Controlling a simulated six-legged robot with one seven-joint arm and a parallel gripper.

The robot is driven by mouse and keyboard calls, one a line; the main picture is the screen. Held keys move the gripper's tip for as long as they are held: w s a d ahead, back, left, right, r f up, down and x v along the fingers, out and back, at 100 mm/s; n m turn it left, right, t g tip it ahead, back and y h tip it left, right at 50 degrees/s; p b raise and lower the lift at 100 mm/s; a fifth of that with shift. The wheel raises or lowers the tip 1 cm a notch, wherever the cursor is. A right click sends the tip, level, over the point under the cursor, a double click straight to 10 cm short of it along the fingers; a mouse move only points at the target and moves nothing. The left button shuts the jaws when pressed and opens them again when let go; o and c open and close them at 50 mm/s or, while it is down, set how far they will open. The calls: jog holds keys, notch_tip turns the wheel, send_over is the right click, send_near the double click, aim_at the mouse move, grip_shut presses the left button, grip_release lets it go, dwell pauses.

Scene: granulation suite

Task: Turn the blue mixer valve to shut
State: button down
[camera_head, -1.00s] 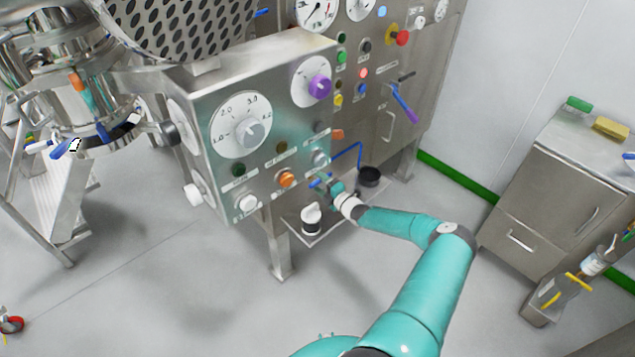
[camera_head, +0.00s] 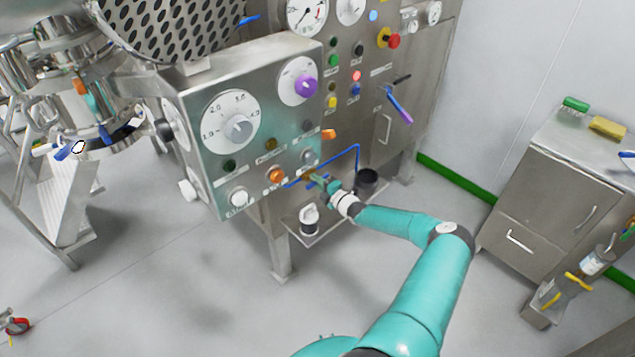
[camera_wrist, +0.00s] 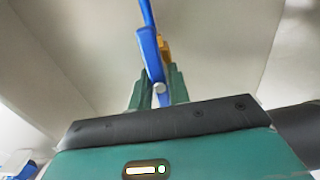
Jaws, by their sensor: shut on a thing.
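My gripper (camera_head: 319,181) is at the lower right of the steel control box, below its row of buttons. In the wrist view, the green fingers of my gripper (camera_wrist: 157,82) are shut on a blue valve lever (camera_wrist: 150,52), which stands upright between them. A yellow-orange part shows just behind the lever.
The control box (camera_head: 195,130) carries dials, a purple knob (camera_head: 306,84) and an orange button (camera_head: 277,175). A thin blue line (camera_head: 357,150) runs beside my gripper. A black cup (camera_head: 367,181) and white-topped knob (camera_head: 309,213) are close by. Open floor lies in front.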

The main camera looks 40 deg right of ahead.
jog(key=shift+s+d+m, duration=0.1)
jog(key=shift+d+m, duration=0.15)
jog(key=shift+m, duration=0.15)
jog(key=shift+d+m, duration=0.1)
jog(key=shift+m, duration=0.8)
dwell(0.7)
jog(key=c, duration=1.3)
grip_release()
jog(key=shift+c, duration=0.2)
jog(key=shift+s, duration=0.1)
jog(key=s, duration=1.3)
jog(key=shift+s, duration=0.3)
